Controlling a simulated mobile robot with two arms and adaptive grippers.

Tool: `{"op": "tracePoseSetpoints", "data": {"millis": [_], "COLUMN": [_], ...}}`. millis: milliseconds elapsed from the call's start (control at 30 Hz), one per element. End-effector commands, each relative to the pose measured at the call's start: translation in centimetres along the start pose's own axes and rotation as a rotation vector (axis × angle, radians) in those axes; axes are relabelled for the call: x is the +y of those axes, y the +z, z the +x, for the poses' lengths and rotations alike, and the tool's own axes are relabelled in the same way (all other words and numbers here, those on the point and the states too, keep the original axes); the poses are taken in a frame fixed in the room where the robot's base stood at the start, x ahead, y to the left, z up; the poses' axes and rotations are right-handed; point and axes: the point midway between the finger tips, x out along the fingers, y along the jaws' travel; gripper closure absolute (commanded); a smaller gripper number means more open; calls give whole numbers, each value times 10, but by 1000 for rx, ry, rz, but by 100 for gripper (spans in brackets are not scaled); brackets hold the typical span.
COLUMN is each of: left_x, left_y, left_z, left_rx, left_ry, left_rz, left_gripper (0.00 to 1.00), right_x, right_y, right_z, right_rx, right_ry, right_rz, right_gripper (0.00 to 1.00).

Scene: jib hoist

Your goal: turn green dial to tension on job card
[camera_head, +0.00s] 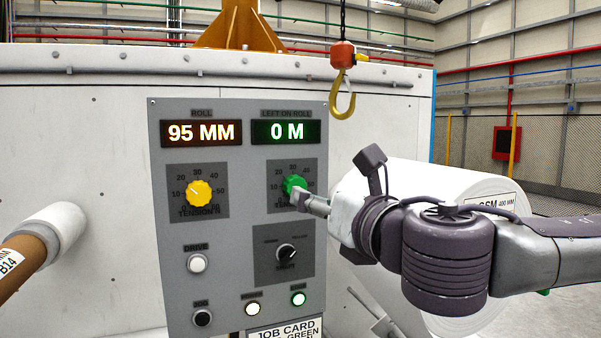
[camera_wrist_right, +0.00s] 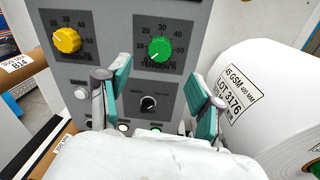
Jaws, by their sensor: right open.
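The green dial (camera_head: 294,185) is on the right side of the grey control panel (camera_head: 235,240), inside a printed scale. In the wrist view the green dial (camera_wrist_right: 160,49) shows whole, beyond and above my right fingertips. My right gripper (camera_head: 308,200) comes in from the right and its tip overlaps the dial's lower right edge in the head view. In the wrist view my right gripper (camera_wrist_right: 158,90) is open, its two teal-padded fingers apart with nothing between them. The job card (camera_head: 285,331) is at the panel's bottom, cut off, its tension value not readable. My left gripper is not in view.
A yellow dial (camera_head: 199,193) sits left of the green one. Displays above read 95 MM (camera_head: 201,133) and 0 M (camera_head: 286,132). A black selector knob (camera_head: 286,252) and several buttons are below. A white roll (camera_head: 430,185) stands right, behind my arm. A hook (camera_head: 342,95) hangs above.

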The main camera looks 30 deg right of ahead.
Motion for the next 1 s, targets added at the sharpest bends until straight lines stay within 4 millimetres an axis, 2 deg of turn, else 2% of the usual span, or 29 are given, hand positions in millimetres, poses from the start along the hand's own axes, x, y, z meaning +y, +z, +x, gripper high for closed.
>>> {"op": "tracePoseSetpoints", "data": {"millis": [33,100,500,700,1000], "left_x": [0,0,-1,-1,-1], "left_y": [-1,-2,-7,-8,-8], "left_z": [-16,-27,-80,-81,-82], "left_rx": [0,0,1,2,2], "left_ry": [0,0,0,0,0], "left_rz": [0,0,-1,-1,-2], "left_gripper": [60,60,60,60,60], "right_x": [1,1,0,-1,0], "right_y": [6,6,4,0,0], "right_z": [8,16,56,76,83], "right_rx": [9,8,7,2,0], "right_ry": [-2,-2,-2,-2,0], "right_rz": [1,1,1,0,2], "right_gripper": [35,35,35,35,35]}}
